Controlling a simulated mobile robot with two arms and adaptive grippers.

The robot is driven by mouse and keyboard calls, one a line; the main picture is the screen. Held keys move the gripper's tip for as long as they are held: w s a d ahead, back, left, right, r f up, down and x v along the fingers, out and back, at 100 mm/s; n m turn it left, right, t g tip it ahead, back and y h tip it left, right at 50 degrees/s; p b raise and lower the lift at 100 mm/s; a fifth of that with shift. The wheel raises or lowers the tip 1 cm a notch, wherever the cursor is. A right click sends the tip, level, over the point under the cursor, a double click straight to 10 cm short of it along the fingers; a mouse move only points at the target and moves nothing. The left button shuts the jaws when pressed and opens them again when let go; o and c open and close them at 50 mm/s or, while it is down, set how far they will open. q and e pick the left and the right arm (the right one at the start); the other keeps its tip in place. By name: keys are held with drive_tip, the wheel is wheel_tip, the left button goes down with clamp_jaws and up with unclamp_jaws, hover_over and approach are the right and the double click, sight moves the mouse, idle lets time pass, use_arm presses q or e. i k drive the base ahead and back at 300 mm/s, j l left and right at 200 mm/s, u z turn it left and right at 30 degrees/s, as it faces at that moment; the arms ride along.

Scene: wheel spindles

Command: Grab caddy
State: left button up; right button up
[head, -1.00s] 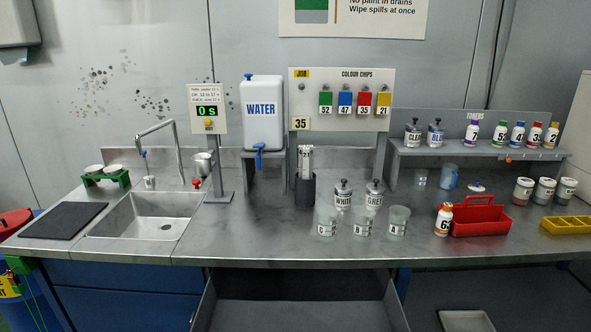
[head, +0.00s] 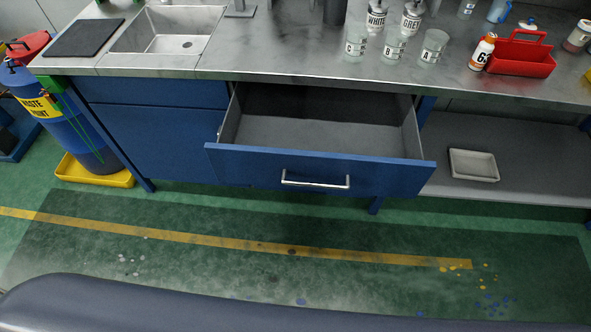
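The red caddy (head: 521,57), a small open tray with a raised handle, stands on the steel counter at the upper right of the head view. Neither of my grippers shows in the head view.
An open, empty-looking drawer (head: 320,168) juts out below the counter. Clear cups (head: 394,47) stand left of the caddy. A pale tray (head: 474,165) lies on the lower shelf. A waste drum (head: 62,125) stands at left.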

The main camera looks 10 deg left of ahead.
sight(511, 57)
drive_tip(key=l+u, duration=0.65)
drive_tip(key=u, duration=0.15)
drive_tip(key=k+l+u, duration=0.1)
drive_tip(key=l+u, duration=0.15)
drive_tip(key=u, duration=0.15)
drive_tip(key=k+l+u, duration=0.1)
drive_tip(key=l, duration=0.4)
drive_tip(key=k+l+u, duration=0.1)
drive_tip(key=k+l, duration=0.2)
drive_tip(key=l, duration=0.15)
drive_tip(key=k+l+u, duration=0.1)
drive_tip(key=l, duration=0.35)
drive_tip(key=k+l+u, duration=0.1)
drive_tip(key=k+l, duration=0.25)
drive_tip(key=k+l+u, duration=0.15)
drive_tip(key=l, duration=0.35)
drive_tip(key=k, duration=0.1)
